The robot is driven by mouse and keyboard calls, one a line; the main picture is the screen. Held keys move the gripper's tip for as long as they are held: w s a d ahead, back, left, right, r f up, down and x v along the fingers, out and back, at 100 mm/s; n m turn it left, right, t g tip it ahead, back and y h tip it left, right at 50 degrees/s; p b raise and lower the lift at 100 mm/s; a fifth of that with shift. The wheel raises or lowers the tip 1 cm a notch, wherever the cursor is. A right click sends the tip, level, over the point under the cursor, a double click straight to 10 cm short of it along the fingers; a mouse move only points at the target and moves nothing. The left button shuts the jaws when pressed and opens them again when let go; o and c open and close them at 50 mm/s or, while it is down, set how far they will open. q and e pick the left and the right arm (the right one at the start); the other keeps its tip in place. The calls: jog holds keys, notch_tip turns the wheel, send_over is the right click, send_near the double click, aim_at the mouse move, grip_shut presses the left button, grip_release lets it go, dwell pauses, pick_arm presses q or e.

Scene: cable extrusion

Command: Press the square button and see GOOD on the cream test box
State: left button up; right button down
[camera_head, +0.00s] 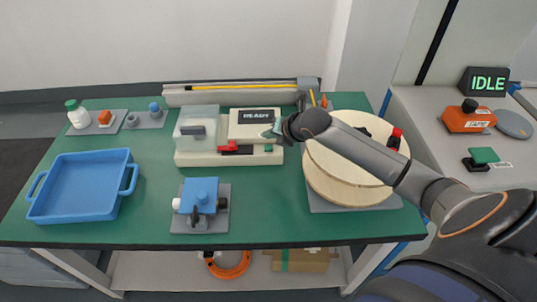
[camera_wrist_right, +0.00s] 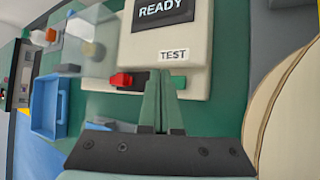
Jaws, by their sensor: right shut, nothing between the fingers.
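The cream test box (camera_head: 240,130) stands at the back middle of the green table. Its dark display (camera_head: 262,116) reads READY, not GOOD. In the right wrist view the box (camera_wrist_right: 197,62) shows a TEST label (camera_wrist_right: 173,54) below the display. My right gripper (camera_head: 272,133) is at the box's right front part, partly hidden by its own arm. In the right wrist view its green fingers (camera_wrist_right: 158,76) are shut and empty, with the tips just below the TEST label. The square button is not visible; the fingers may cover it. I cannot tell whether they touch it. My left gripper is not in view.
A clear cover (camera_head: 197,122) and red part (camera_head: 228,148) are left of the box. A blue clamp fixture (camera_head: 200,195) is in front; a blue tray (camera_head: 85,185) lies left. A side screen (camera_head: 487,82) reads IDLE.

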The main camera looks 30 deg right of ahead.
aim_at(270, 153)
notch_tip(270, 153, down, 2)
jog(key=shift+b, duration=0.3)
dwell(1.8)
jog(key=shift+d+f, duration=0.1)
jog(key=shift+f, duration=0.3)
jog(key=shift+f, duration=0.5)
dwell(0.5)
jog(key=shift+r, duration=0.1)
jog(key=shift+r+p, duration=0.8)
jog(key=shift+p, duration=0.3)
